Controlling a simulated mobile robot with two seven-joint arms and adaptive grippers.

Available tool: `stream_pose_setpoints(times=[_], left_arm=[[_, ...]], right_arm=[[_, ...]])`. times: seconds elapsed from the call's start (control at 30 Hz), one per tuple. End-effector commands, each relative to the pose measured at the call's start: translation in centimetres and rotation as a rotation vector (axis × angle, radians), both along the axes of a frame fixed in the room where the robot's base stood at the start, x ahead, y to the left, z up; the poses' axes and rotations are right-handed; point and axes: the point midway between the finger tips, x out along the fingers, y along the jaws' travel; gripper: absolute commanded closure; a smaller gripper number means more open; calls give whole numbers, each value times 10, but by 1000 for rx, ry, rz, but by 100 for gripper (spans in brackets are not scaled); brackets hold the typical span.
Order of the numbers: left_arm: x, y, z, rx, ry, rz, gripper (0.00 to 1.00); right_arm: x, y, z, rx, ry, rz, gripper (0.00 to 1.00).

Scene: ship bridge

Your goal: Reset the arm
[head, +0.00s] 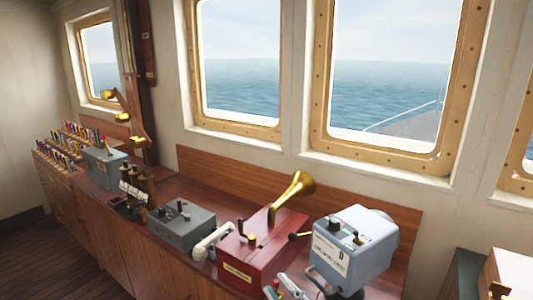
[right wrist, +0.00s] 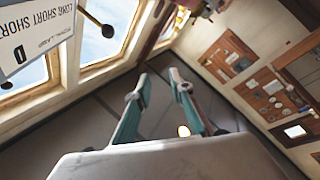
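My right gripper (head: 281,287) shows only in part at the bottom edge of the head view, in front of the red box and left of the pale blue device. In the right wrist view, the two teal fingers of this gripper (right wrist: 160,84) stand apart with nothing between them. The rest of my right arm is out of the head view. My left gripper and arm are not in view.
A pale blue device (head: 352,245) with a dark knob stands close right of the gripper; its lettered face (right wrist: 35,35) fills the wrist view's upper left. A red box (head: 262,245) with a brass horn, a white handset (head: 210,242) and a grey lever box (head: 181,226) line the wooden console.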

Motion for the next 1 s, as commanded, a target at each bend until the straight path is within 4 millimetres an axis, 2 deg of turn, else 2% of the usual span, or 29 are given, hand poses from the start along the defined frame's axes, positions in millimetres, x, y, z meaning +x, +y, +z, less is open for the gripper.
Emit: stream_pose_setpoints(times=[0.03,0.1,0.17,0.3,0.4,0.5,0.6,0.7,1.0], left_arm=[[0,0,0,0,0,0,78],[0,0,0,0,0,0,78],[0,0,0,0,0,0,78],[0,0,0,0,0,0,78],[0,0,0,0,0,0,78],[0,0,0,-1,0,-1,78],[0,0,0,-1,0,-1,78],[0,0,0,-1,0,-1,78],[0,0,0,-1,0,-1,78]], right_arm=[[-5,-18,-34,26,113,-43,78],[-13,-41,-76,60,252,-99,78],[-24,-61,-111,87,367,-146,78],[-63,-104,-188,144,617,-255,78],[-98,-131,-235,177,775,-328,78],[-131,-152,-268,203,895,-388,78],[-155,-166,-290,221,976,-431,78],[-169,-173,-301,231,1020,-453,78],[-172,-175,-304,234,1030,-459,78]])
